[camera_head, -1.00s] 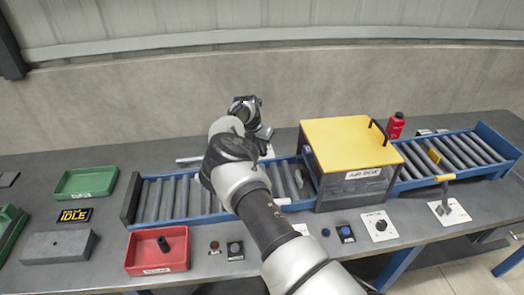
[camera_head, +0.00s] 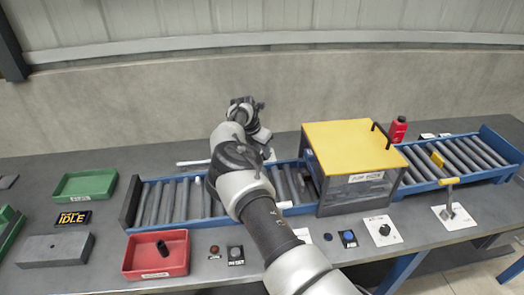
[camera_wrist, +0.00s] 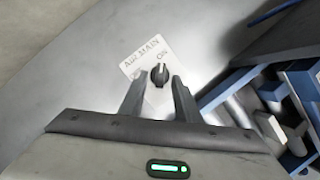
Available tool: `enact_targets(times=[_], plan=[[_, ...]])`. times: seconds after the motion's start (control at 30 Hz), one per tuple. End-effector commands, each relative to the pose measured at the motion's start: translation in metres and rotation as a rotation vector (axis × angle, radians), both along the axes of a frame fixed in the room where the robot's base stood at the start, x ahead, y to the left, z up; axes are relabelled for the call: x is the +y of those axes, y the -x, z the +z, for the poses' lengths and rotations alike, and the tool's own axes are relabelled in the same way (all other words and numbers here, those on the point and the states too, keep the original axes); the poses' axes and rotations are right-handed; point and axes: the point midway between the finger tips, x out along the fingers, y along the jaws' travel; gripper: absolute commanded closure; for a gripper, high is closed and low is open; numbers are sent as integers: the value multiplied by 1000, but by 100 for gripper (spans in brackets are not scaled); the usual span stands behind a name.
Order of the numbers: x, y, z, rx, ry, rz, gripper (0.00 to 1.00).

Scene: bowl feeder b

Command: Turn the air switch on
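The air switch is a black rotary knob (camera_wrist: 160,74) on a white plate (camera_wrist: 135,66) lettered "AIR MAIN", with "ON" printed just beyond the knob. My gripper (camera_wrist: 159,82) is open, with one finger on each side of the knob's near side in the wrist view. The knob shows in the gap at the fingertips; I cannot tell whether either finger touches it. Which way the knob points is too small to be sure of. In the head view my gripper is at the back of the bench, behind the roller conveyor, and my arm hides most of the switch area.
A blue-framed roller conveyor (camera_head: 130,206) runs along the bench, with a yellow-topped box (camera_head: 350,145) over it. A red bottle (camera_head: 398,130) stands behind. A red tray (camera_head: 140,272) and a green tray (camera_head: 85,186) lie at left. The wrist view shows blue framework (camera_wrist: 240,82) close at right.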

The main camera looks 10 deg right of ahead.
Motion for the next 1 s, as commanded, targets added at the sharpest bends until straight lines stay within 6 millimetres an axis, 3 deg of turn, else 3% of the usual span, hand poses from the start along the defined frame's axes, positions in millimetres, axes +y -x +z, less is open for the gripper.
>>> enact_targets(times=[0.27, 0.43, 1.0], plan=[[0, -1, 2, -2, 2, 1, 70], [4, 2, 16, -5, 2, 1, 70], [40, 38, 135, -4, 0, 2, 70]])
